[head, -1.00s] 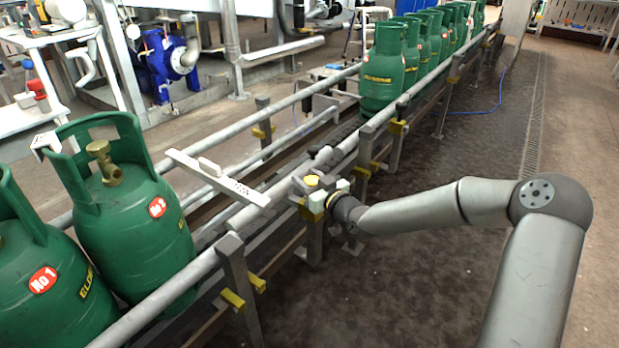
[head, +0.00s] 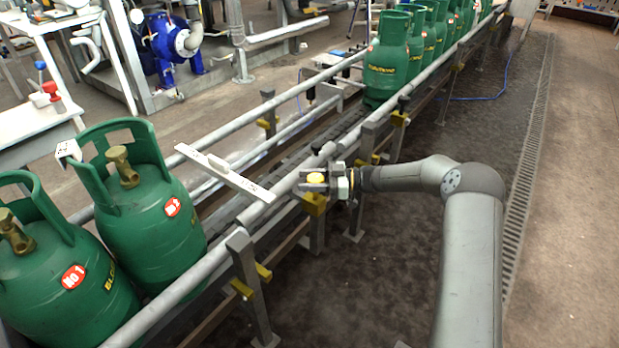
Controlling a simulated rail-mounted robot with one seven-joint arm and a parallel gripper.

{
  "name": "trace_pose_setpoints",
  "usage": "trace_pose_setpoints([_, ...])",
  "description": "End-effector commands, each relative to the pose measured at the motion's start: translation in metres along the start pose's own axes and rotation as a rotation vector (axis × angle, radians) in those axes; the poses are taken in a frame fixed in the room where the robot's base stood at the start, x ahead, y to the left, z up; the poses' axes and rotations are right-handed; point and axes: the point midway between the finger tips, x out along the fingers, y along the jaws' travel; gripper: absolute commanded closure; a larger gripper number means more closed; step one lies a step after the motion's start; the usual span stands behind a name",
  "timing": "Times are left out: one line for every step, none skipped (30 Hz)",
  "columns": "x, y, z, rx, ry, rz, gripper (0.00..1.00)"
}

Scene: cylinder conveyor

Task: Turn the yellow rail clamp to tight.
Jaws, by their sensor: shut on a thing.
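The gripper is shut on the knob. The fingers and wrist hide part of the clamp, and I cannot read its tight or loose setting.
A white labelled bar (head: 228,174) lies across the rails left of the clamp. Green gas cylinders (head: 148,205) stand at the front left, and several more (head: 388,58) stand farther along the conveyor.

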Motion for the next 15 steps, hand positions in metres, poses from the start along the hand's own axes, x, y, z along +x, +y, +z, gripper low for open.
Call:
trace_pose_setpoints([0.0019,0.0007,0.0013,-0.005,0.000,-0.045,0.81])
trace_pose_setpoints([0.0024,0.0000,0.0013,-0.005,0.001,-0.074,0.81])
trace_pose_setpoints([0.0022,-0.0007,0.0015,-0.005,0.000,-0.111,0.81])
trace_pose_setpoints([0.0022,-0.0011,0.0017,-0.005,0.000,-0.138,0.81])
trace_pose_setpoints([0.0021,-0.0015,0.0019,-0.005,0.001,-0.164,0.81])
trace_pose_setpoints([0.0020,-0.0024,0.0023,-0.005,0.001,-0.200,0.81])
trace_pose_setpoints([0.0019,-0.0028,0.0021,-0.005,0.001,-0.226,0.81])
trace_pose_setpoints([0.0020,-0.0033,0.0019,-0.006,0.001,-0.251,0.81])
trace_pose_setpoints([0.0014,-0.0040,0.0020,-0.005,0.002,-0.282,0.81])
trace_pose_setpoints([0.0017,-0.0044,0.0019,-0.005,0.003,-0.305,0.81])
trace_pose_setpoints([0.0014,-0.0047,0.0018,-0.005,0.002,-0.327,0.81])
trace_pose_setpoints([0.0010,-0.0052,0.0014,-0.005,0.003,-0.354,0.81])
trace_pose_setpoints([0.0012,-0.0057,0.0015,-0.006,0.004,-0.374,0.81])
trace_pose_setpoints([0.0011,-0.0062,0.0014,-0.005,0.004,-0.393,0.81])
trace_pose_setpoints([0.0004,-0.0066,0.0009,-0.005,0.004,-0.416,0.81])
